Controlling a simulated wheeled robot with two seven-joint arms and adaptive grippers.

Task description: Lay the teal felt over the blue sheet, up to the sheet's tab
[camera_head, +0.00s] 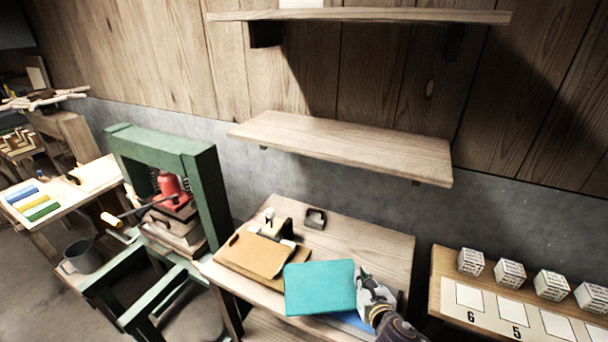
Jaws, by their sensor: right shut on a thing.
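The teal felt (320,287) is a flat rectangle over the front right of the wooden table, held at its right edge. My right gripper (362,288) is shut on the felt's right edge, with its arm coming in from the bottom right. A strip of the blue sheet (352,321) shows below the felt and beside the gripper. The rest of the sheet and its tab are hidden or cannot be made out. I cannot tell whether the felt touches the sheet. My left gripper is not in view.
Brown boards (262,254) lie left of the felt, with a small dark block (315,218) behind. A green press frame (170,150) stands left. A numbered board (480,310) with white cubes is at right. A wooden shelf (345,146) hangs above the table.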

